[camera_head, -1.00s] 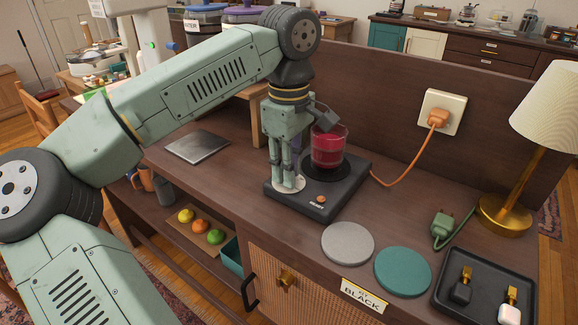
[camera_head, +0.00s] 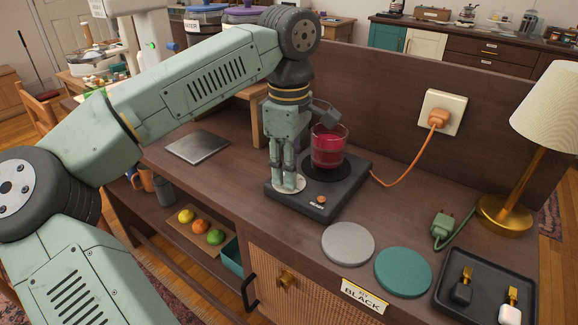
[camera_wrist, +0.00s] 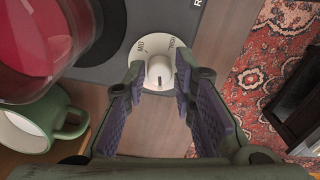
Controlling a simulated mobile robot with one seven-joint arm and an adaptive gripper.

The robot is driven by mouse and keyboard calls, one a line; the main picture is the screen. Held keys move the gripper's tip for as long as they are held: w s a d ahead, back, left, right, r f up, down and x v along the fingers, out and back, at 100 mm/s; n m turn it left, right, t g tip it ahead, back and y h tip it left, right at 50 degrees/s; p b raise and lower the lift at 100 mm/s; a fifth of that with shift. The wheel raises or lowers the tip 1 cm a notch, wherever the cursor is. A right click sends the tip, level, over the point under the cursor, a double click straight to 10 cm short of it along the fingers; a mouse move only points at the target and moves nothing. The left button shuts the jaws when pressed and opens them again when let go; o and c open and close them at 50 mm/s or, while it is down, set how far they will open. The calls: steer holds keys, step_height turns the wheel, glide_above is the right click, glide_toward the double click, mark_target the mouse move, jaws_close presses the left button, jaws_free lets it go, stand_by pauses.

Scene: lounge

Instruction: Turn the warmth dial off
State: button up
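The warmth dial (camera_wrist: 158,72) is a white round knob on a pale disc marked MID and HIGH, at the front corner of a dark warmer (camera_head: 338,196). The disc also shows in the head view (camera_head: 296,186). A glass with red contents (camera_head: 328,148) stands on the warmer's round plate. My gripper (camera_wrist: 160,78) points down over the dial, as the head view also shows (camera_head: 289,182). Its fingers are apart, one on each side of the knob, with a narrow gap seeming to show on each side. Part of the disc is hidden by the fingers.
An orange plug (camera_head: 437,118) sits in the wall socket, its cable running to the warmer. A grey disc (camera_head: 348,243), a teal disc (camera_head: 403,271), a green plug (camera_head: 443,222) and a lamp (camera_head: 505,215) lie to the right. A green mug (camera_wrist: 40,120) shows in the wrist view.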

steer(key=o, duration=0.3)
steer(key=shift+r, duration=0.1)
step_height(320, 180, up, 12)
stand_by(0.6)
